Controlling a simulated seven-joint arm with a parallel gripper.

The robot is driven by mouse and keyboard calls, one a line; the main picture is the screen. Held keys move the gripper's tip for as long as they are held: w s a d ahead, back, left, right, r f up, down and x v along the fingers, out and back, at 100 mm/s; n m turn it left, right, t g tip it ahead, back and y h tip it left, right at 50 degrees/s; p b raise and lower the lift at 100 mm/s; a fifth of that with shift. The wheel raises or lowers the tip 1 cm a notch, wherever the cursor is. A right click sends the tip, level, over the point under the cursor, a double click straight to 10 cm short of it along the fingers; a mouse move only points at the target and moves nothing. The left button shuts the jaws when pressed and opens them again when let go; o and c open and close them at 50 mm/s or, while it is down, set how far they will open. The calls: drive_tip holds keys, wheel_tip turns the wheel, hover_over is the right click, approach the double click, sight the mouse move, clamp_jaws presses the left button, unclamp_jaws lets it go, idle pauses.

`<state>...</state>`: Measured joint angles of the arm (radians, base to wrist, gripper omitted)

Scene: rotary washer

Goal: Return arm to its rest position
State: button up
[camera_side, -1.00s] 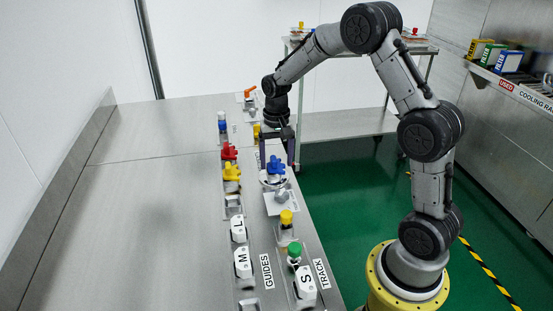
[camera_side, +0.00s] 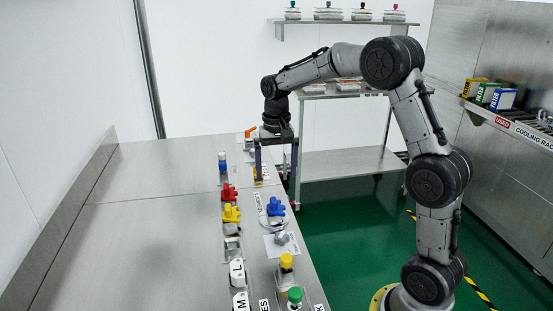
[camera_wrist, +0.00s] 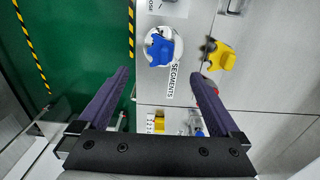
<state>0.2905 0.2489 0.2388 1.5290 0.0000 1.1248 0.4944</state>
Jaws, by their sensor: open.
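My gripper (camera_side: 277,188) is open and empty, pointing down over the right edge of the bench in the side view. Its purple fingers stand wide apart in the wrist view (camera_wrist: 156,75). A blue knob (camera_side: 276,206) on a round base lies below and nearer the side camera than the fingers. The blue knob (camera_wrist: 160,50) also shows in the wrist view, beyond the fingertips and apart from them. One finger partly covers a yellow part in the side view.
Red (camera_side: 228,192) and yellow (camera_side: 231,213) knobs stand in a row on the metal bench (camera_side: 130,230). Yellow-capped (camera_side: 286,262) and green-capped (camera_side: 295,295) parts stand nearer. The bench's left side is clear.

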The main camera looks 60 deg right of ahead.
drive_tip(key=s+a+r+n+t, duration=0.1)
drive_tip(key=s+a+r+t, duration=0.2)
drive_tip(key=r, duration=0.8)
drive_tip(key=s+a+r+n, duration=0.25)
drive_tip(key=s+a, duration=0.35)
drive_tip(key=s, duration=0.3)
drive_tip(key=s+a+f+n+t, duration=0.2)
drive_tip(key=s+f+n, duration=0.3)
drive_tip(key=s, duration=0.8)
wheel_tip(320, 180, down, 2)
drive_tip(key=shift+a+f+t, duration=0.15)
drive_tip(key=shift+a+t, duration=0.15)
drive_tip(key=shift+a, duration=0.4)
drive_tip(key=shift+n, duration=0.25)
